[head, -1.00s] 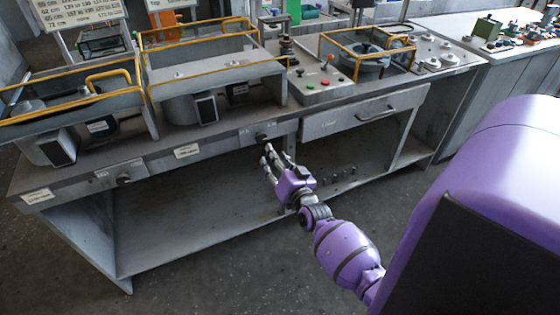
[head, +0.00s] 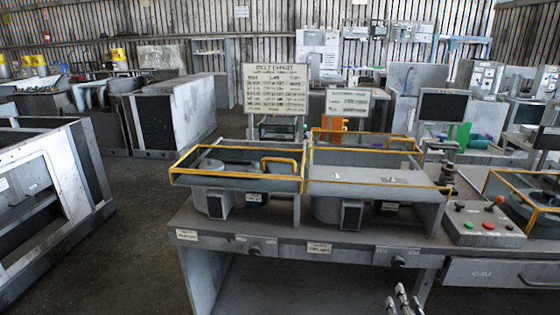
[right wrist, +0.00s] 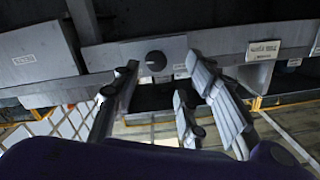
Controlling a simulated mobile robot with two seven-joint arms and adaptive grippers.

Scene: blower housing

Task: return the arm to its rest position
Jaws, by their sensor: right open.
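My right gripper (head: 404,298) is at the bottom edge of the head view. Only its grey fingertips show there, in front of and below a dark knob (head: 398,261) on the workbench's front rail. In the right wrist view the fingers (right wrist: 162,78) are spread apart with nothing between them. The knob (right wrist: 155,61) shows beyond them, apart from the fingertips. The rest of the right arm is out of the head view. My left gripper is in neither view.
A drawer (head: 500,272) is at the right. A grey framed cabinet (head: 50,200) stands left, with open floor (head: 140,235) between.

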